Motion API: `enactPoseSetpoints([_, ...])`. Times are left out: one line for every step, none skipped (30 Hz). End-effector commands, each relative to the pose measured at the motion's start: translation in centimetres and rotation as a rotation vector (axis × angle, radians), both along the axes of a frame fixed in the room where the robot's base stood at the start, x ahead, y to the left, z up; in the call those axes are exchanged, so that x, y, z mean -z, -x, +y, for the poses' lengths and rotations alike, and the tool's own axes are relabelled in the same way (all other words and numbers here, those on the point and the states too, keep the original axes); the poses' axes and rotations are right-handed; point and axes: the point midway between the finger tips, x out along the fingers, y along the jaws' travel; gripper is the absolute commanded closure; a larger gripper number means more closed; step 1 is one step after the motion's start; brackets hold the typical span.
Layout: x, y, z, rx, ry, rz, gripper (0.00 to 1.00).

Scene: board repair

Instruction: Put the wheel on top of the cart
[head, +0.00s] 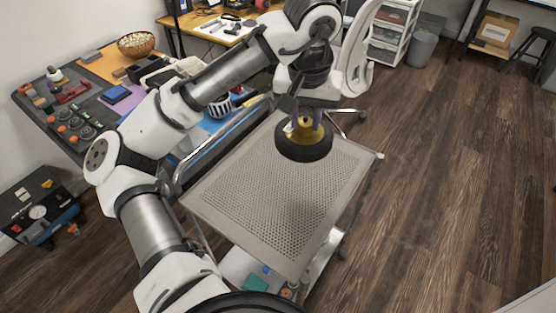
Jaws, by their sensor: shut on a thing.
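The wheel (303,149) is black with a yellow hub and shows over the far part of the cart's top. The cart (222,210) has a grey perforated top with metal side rails and a lower shelf. My gripper (304,122) points down and is shut on the wheel at its hub. The exact gap under the wheel cannot be told. My arm hides part of the cart's left rail.
A workbench (42,92) with tools, a wicker bowl (136,44) and small parts stands at the left. A white chair stands behind the cart. A blue-black toolbox (40,212) is on the floor at the left. The near cart top and right floor are clear.

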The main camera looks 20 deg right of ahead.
Motion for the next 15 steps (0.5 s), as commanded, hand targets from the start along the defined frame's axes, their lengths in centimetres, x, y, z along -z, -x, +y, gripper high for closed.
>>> enactPoseSetpoints([-0.1,0.1,0.0,0.002,0.000,-0.001,1.00])
enactPoseSetpoints([-0.1,0.1,0.0,0.003,0.000,-0.001,1.00])
enactPoseSetpoints([0.0,0.1,0.0,0.003,0.000,-0.001,1.00])
enactPoseSetpoints([0.1,0.1,0.0,0.003,0.000,0.000,1.00])
enactPoseSetpoints([0.4,0.1,0.0,0.003,0.000,0.000,1.00])
enactPoseSetpoints([1.0,0.1,0.0,0.003,0.001,0.002,1.00])
enactPoseSetpoints([1.5,0.2,0.0,0.003,0.000,0.002,1.00])
enactPoseSetpoints([2.2,0.2,0.0,0.003,0.000,0.003,1.00])
enactPoseSetpoints([3.2,0.2,0.1,0.003,0.000,0.005,1.00])
enactPoseSetpoints([3.9,0.2,0.1,0.002,0.000,0.003,1.00])
enactPoseSetpoints([4.8,0.2,0.1,0.003,-0.001,0.004,1.00])
enactPoseSetpoints([5.8,0.2,0.1,0.002,-0.001,0.003,1.00])
enactPoseSetpoints([6.6,0.2,0.1,0.003,-0.001,0.004,1.00])
enactPoseSetpoints([7.5,0.2,0.1,0.003,-0.001,0.003,1.00])
enactPoseSetpoints([8.6,0.2,0.1,0.003,-0.001,0.004,1.00])
